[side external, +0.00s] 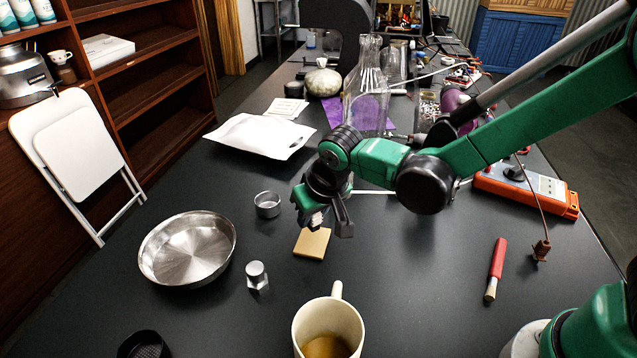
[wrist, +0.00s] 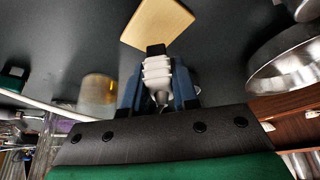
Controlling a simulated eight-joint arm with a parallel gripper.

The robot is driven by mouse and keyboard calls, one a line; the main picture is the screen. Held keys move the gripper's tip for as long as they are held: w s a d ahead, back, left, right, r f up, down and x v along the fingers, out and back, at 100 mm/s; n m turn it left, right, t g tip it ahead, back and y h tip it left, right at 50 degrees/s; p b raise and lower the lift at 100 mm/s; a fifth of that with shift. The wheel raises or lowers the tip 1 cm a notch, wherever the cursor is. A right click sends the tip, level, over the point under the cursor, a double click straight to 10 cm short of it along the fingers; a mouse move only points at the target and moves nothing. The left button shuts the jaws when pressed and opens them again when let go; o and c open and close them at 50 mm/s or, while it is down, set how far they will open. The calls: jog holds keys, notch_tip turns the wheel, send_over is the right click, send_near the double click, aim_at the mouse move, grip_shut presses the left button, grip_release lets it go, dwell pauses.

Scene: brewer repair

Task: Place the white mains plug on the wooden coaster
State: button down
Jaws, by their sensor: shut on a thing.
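My gripper (side external: 328,218) is shut on the white mains plug (side external: 316,221), which also shows between the dark fingers in the wrist view (wrist: 157,72). The plug is held above the table, close to the wooden coaster (side external: 312,243). The coaster is a flat, pale square lying on the black table, and in the wrist view (wrist: 157,22) it lies just beyond the fingertips. Any gap between plug and coaster is hard to judge. The gripper hides part of the plug.
A steel pan (side external: 187,249) and a small metal cup (side external: 267,205) stand left of the coaster. A metal weight (side external: 257,275) is front left, and a cream mug (side external: 328,328) in front. A red-handled brush (side external: 496,268) lies right. Table between coaster and brush is clear.

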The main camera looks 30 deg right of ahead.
aim_at(315, 224)
jog(key=shift+f, duration=1.5)
jog(key=c, duration=0.7)
grip_release()
jog(key=shift+f, duration=0.1)
jog(key=shift+o, duration=0.2)
jog(key=v, duration=1.2)
jog(key=s+d+t, duration=0.1)
jog(key=s+d, duration=0.2)
jog(key=d, duration=0.3)
jog(key=s+d+r+t, duration=0.1)
jog(key=s+d, duration=0.2)
jog(key=d, duration=0.2)
jog(key=shift+d+r+t, duration=0.3)
jog(key=shift+d, duration=0.05)
